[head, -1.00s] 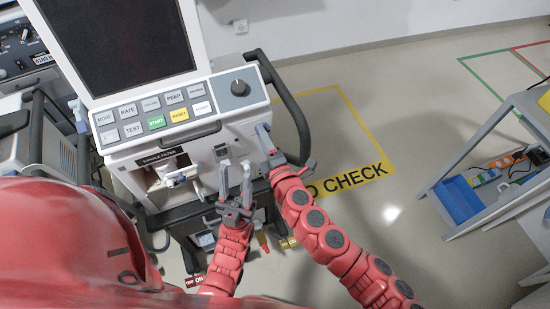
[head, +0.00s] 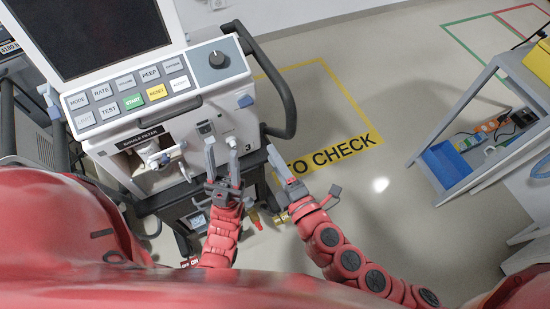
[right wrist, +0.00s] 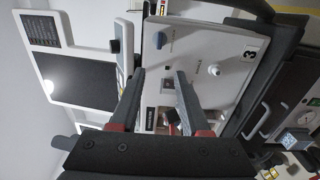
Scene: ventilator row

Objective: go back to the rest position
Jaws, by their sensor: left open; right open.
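My left gripper (head: 222,168) is open and empty, pointing up in front of the ventilator's lower front in the head view. My right gripper (head: 284,172) is to its right, beside the ventilator's lower right corner, with nothing seen between its fingers. In the right wrist view its fingers (right wrist: 158,98) are spread, with the ventilator front (right wrist: 190,50) beyond them. The ventilator (head: 222,120) carries the number 3, a dark screen and a button panel. A blue knob (head: 245,101) on its right front is clear of both grippers; it also shows in the right wrist view (right wrist: 160,40).
A dark side handle (head: 283,95) curves out at the ventilator's right. Yellow floor marking (head: 345,86) reads "TO CHECK". A grey cart (head: 520,85) with a blue bin (head: 443,164) stands at right. Open floor lies between ventilator and cart.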

